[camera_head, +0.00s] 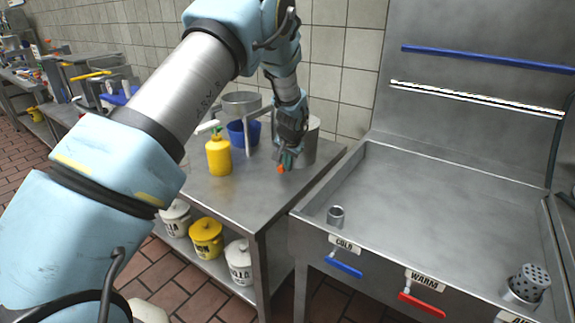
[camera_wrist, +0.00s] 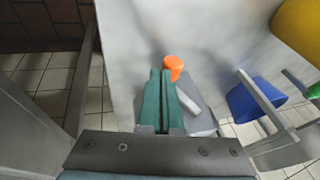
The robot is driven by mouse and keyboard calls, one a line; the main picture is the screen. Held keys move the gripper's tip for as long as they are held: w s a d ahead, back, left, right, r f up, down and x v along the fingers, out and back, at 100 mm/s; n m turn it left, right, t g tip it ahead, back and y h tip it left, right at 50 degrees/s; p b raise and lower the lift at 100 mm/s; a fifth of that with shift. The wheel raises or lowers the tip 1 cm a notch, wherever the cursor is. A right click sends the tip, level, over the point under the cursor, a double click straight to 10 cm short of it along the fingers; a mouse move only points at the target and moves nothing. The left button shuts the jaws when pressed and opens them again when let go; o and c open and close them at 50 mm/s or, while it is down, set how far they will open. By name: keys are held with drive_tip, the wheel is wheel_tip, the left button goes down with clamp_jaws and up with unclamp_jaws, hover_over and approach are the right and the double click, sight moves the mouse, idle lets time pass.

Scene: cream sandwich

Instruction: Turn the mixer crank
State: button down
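An orange knob (camera_head: 281,169), likely the crank's handle end, shows just below my gripper (camera_head: 288,157) over the steel table. In the wrist view the orange knob (camera_wrist: 172,67) lies just beyond the tips of my gripper's teal fingers (camera_wrist: 160,75). The fingers are close together, with nothing visible between them. Whether they touch the knob I cannot tell. A grey block-like part (camera_wrist: 195,105) lies beside and partly behind the fingers. A metal cylinder (camera_head: 308,145) stands behind my gripper, partly hidden by it. The rest of the crank is hidden or not clear.
A steel sink (camera_head: 430,210) with blue and red levers is to the right. Bare tabletop (camera_head: 240,195) lies in front.

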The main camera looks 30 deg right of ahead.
sight(284, 171)
drive_tip(key=shift+w+a+f+b, duration=0.1)
drive_tip(key=shift+w+f+b, duration=0.15)
drive_tip(key=shift+f+b, duration=1)
drive_tip(key=shift+r+b, duration=0.2)
drive_tip(key=shift+b, duration=0.55)
drive_tip(key=f+t+b, duration=0.1)
drive_tip(key=b, duration=0.2)
drive_tip(key=w+t+y+b, duration=0.1)
drive_tip(key=b, duration=0.2)
drive_tip(key=shift+a+f+m+t+b, duration=0.2)
drive_tip(key=shift+f+m+t+b, duration=0.1)
drive_tip(key=shift+f+m+t, duration=0.1)
drive_tip(key=shift+w+a+f+t+y+b, duration=0.15)
drive_tip(key=shift+t+y+b, duration=0.35)
drive_tip(key=shift+b, duration=0.45)
drive_tip(key=t+b, duration=0.1)
drive_tip(key=w+b, duration=0.1)
drive_tip(key=b, duration=0.1)
drive_tip(key=shift+a+t+y, duration=0.25)
drive_tip(key=shift+t+y, duration=0.05)
drive_tip(key=shift+t, duration=0.1)
drive_tip(key=shift+w+a+b, duration=0.25)
drive_tip(key=shift+w+b, duration=0.1)
drive_tip(key=shift+b, duration=0.15)
drive_tip(key=shift+w+a, duration=0.1)
drive_tip(key=shift+w, duration=0.15)
